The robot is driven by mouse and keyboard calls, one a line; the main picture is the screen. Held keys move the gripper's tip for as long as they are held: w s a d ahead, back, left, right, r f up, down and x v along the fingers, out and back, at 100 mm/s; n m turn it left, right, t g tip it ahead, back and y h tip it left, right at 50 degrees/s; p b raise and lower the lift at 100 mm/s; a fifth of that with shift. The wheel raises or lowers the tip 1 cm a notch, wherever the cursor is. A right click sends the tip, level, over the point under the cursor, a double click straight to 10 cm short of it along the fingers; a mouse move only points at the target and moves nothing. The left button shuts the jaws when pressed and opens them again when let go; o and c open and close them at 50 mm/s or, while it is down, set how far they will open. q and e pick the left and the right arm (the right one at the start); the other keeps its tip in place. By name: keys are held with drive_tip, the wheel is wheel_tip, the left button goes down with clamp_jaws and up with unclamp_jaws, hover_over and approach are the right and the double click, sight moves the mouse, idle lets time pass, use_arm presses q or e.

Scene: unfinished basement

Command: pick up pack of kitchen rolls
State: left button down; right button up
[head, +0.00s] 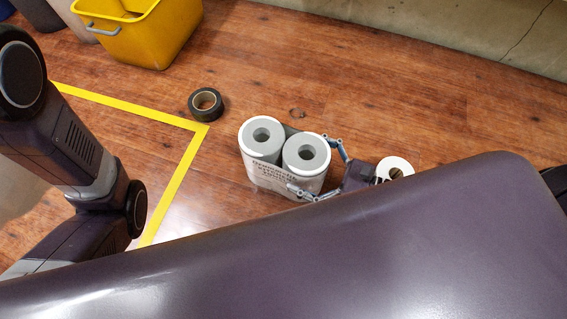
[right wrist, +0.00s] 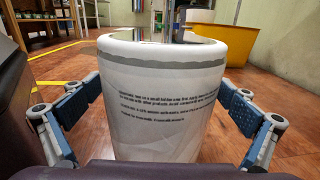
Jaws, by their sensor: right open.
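The pack of kitchen rolls (head: 268,172) stands upright on the wood floor in the middle of the head view. It is two white-grey rolls side by side in a printed wrapper. My right gripper (head: 309,163) is open, with one finger on each side of the nearer right roll. In the right wrist view the pack (right wrist: 155,110) fills the middle, between the two blue finger pads. A small gap shows beside the right pad; contact at the left pad is hard to tell. My left arm shows at the left, but its gripper is out of view.
A black tape roll (head: 206,104) lies left of the pack, near yellow floor tape (head: 178,185). A yellow bucket (head: 160,38) stands at the back left. A white ring-shaped thing (head: 398,163) shows beside my right wrist. The floor behind the pack is mostly clear up to the wall.

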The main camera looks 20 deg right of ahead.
drive_tip(key=x, duration=0.3)
drive_tip(key=shift+a+b, duration=0.15)
drive_tip(key=shift+b, duration=0.25)
drive_tip(key=c, duration=2)
